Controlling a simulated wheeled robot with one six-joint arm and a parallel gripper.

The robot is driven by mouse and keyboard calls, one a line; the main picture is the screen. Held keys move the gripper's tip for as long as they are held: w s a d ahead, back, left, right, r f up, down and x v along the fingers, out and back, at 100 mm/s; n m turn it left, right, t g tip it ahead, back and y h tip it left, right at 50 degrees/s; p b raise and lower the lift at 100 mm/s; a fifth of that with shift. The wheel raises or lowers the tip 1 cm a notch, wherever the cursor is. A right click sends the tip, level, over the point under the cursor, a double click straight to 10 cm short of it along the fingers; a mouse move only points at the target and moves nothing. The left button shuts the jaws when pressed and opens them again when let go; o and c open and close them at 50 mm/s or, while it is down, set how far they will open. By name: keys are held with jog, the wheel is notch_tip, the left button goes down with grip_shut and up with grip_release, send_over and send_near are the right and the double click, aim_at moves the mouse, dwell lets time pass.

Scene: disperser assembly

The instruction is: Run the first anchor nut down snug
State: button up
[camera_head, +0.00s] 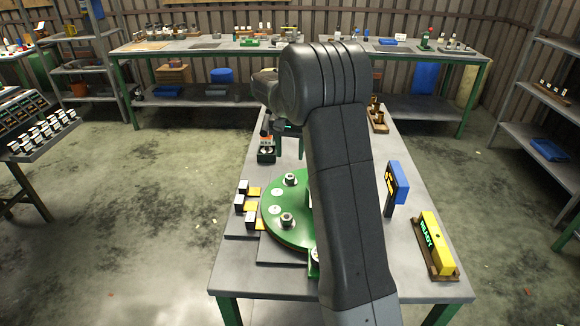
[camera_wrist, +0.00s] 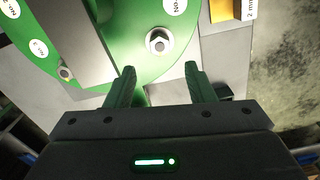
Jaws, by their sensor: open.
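A green round plate (camera_head: 270,207) lies on the bench, partly hidden behind my arm. Two metal hex nuts on studs stand on it, one farther back (camera_head: 290,179) and one nearer the front (camera_head: 287,219). In the wrist view one nut (camera_wrist: 158,42) sits on a pale washer, just beyond my fingertips and roughly centred between them. A second nut (camera_wrist: 65,73) shows at the left. I cannot tell which is the first. My gripper (camera_wrist: 160,80) is open, with nothing between its fingers.
Shim blocks with orange tabs (camera_head: 250,206) stand left of the plate; one orange tab (camera_wrist: 222,10) shows in the wrist view. A grey bar (camera_wrist: 80,38) crosses the plate there. A blue sign (camera_head: 399,181) and a yellow block (camera_head: 435,243) stand at the right.

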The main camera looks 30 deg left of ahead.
notch_tip(320, 180, up, 5)
send_over(290, 176)
jog(key=shift+r, duration=0.1)
dwell(0.3)
notch_tip(290, 176, down, 14)
jog(key=shift+p, duration=0.3)
jog(key=shift+r, duration=0.2)
dwell(0.3)
